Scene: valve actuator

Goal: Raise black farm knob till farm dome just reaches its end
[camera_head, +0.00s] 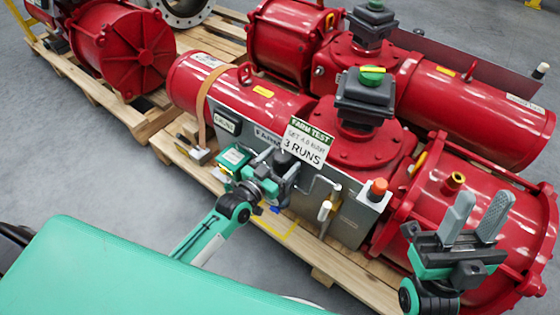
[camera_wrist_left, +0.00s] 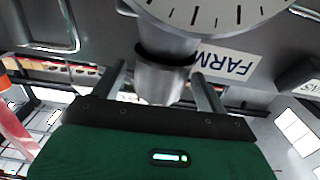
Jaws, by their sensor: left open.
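In the head view, my left gripper (camera_head: 287,172) is at the grey panel under the FARM TEST sign (camera_head: 308,143) and partly hides the knob. A dome with green and yellow (camera_head: 372,76) tops a black box on the near red actuator; I cannot tell whether it is the farm dome. My right gripper (camera_head: 477,216) is open and empty.
An orange-topped fitting (camera_head: 377,188) and a white-handled lever (camera_head: 325,210) stand right of my left gripper. Red actuator cylinders (camera_head: 235,85) on wooden pallets (camera_head: 120,105) fill the back. Grey floor (camera_head: 75,165) is clear at left.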

